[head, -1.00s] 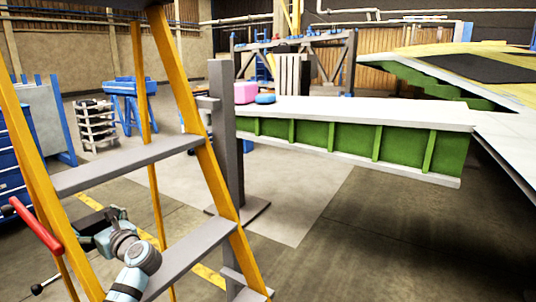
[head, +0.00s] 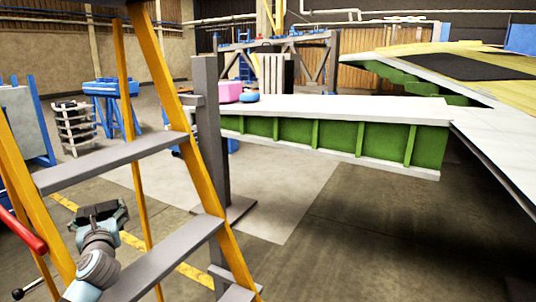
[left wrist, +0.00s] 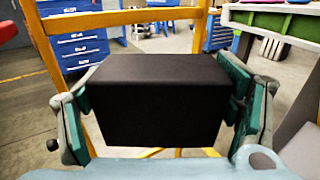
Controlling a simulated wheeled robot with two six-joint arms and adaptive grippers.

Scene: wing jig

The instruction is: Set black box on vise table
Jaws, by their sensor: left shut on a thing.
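My left gripper (left wrist: 162,105) is shut on a black box (left wrist: 155,90), with a green-padded finger against each side. The box hides the space straight ahead of the gripper in the left wrist view. In the head view the left gripper (head: 99,212) is at the lower left, seen behind the yellow ladder, and the dark box shows only poorly between its fingers. No vise table can be made out clearly in either view. My right gripper is not in view.
A yellow ladder with grey steps (head: 120,160) stands close in front. A red bar (head: 22,232) and a black-knobbed lever (head: 17,293) are at the left edge. A green-sided white structure (head: 330,140) spans the right. Blue drawers (left wrist: 82,48) stand beyond the box.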

